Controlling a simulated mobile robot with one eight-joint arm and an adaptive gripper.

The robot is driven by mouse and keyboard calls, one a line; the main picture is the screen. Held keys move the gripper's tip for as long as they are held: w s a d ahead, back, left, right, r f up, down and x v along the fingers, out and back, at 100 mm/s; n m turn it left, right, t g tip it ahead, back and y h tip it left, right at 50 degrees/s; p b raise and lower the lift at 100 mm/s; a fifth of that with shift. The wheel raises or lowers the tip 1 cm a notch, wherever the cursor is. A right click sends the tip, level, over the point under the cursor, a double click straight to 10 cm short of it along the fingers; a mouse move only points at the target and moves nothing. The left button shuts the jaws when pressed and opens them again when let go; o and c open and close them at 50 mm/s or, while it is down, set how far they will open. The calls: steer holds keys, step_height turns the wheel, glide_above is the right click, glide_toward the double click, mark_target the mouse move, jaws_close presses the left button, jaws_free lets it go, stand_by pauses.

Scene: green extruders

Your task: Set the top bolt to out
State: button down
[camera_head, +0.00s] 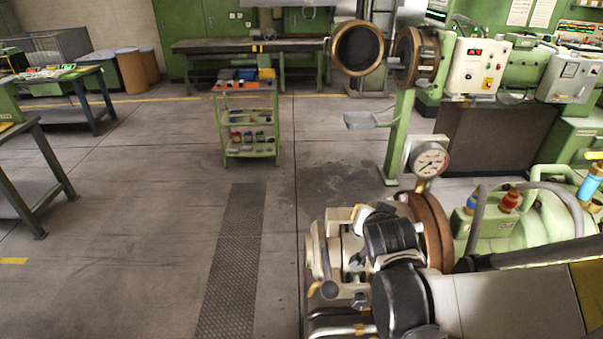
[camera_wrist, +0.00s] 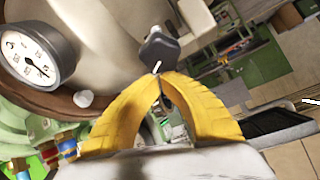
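A dark block-like handle (camera_wrist: 159,47), which looks like the top bolt, is in the upper middle of the wrist view. My gripper (camera_wrist: 160,76) has two yellow fingers that bow outward and come together at its lower end. They look shut on it, and their tips hide part of that end. In the head view, my arm's dark joints stand in front of the pale machine with the bolts (camera_head: 318,250) at lower centre. The bolt and fingertips are hard to make out there, so I cannot read the bolt's position.
A round pressure gauge (camera_head: 430,159) stands close by on the machine and shows large in the wrist view (camera_wrist: 36,58). A brown flange (camera_head: 434,230) is beside it. Open floor (camera_head: 150,220) lies left.

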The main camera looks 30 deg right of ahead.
steer(key=shift+s+a+f+t+h+b, duration=0.2)
steer(key=shift+s+f+t+b, duration=0.15)
steer(key=shift+s+t+b, duration=0.15)
steer(key=shift+s+a+f+t+h+b, duration=0.2)
steer(key=shift+s+f+t+b, duration=0.15)
steer(key=shift+b, duration=0.25)
steer(key=shift+s+a+f+b, duration=0.2)
steer(key=shift+s+a+b, duration=0.05)
steer(key=shift+s+b, duration=0.25)
